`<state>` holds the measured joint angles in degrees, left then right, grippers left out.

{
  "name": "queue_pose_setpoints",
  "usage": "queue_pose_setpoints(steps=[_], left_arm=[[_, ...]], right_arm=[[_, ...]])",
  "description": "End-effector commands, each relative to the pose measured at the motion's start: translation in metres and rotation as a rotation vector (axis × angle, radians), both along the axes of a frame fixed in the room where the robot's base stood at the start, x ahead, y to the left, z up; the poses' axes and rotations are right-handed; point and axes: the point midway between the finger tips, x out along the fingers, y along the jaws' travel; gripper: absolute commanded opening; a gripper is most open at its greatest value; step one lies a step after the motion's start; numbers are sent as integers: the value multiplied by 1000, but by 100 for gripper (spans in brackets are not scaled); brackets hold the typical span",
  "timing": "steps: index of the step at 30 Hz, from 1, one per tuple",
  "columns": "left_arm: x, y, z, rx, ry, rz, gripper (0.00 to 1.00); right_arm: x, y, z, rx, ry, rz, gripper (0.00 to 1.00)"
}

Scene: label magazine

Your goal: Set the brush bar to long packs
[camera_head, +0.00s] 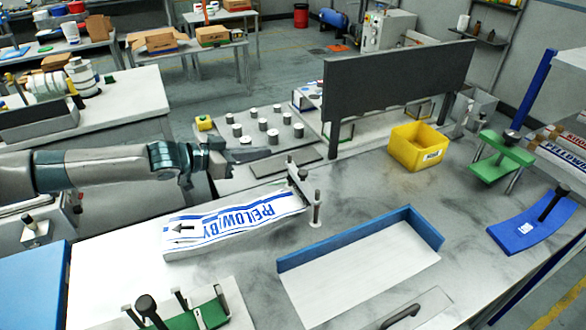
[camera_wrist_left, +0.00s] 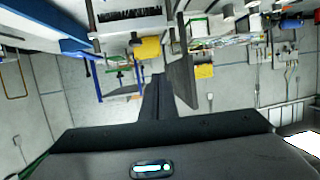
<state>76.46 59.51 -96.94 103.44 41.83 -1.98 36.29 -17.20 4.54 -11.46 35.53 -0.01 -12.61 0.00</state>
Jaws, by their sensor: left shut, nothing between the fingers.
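A stack of white labels with blue print (camera_head: 235,222) lies on the table in the middle of the head view. A small bar (camera_head: 299,180) between two upright posts stands at its right end; I take it for the brush bar. In the left wrist view a pale bar with a dark bristle strip (camera_wrist_left: 130,15) shows at the top. My left gripper (camera_head: 264,154) is shut and empty, above and to the left of the far post, apart from the bar. Its fingers also show in the left wrist view (camera_wrist_left: 157,85). No setting marks can be read. My right gripper is not in view.
A dark upright panel (camera_head: 395,85) stands behind, with a yellow bin (camera_head: 417,147) in front of it. A blue-edged tray (camera_head: 432,236) lies at the right front. A plate with several grey pegs (camera_head: 285,127) lies beyond my gripper. Green clamps (camera_head: 502,157) stand at the right.

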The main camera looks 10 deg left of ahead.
Motion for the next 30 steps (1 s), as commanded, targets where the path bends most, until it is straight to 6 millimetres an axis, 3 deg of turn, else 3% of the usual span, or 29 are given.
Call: queue_pose_setpoints(steps=[11, 23, 30], left_arm=[[-26, -5, 3, -90, 13, -137, 0], [-26, -6, 3, -91, 15, -138, 0], [-17, -19, -1, -91, 16, -139, 0]], right_arm=[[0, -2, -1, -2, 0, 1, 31], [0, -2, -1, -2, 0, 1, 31], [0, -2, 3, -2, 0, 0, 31]])
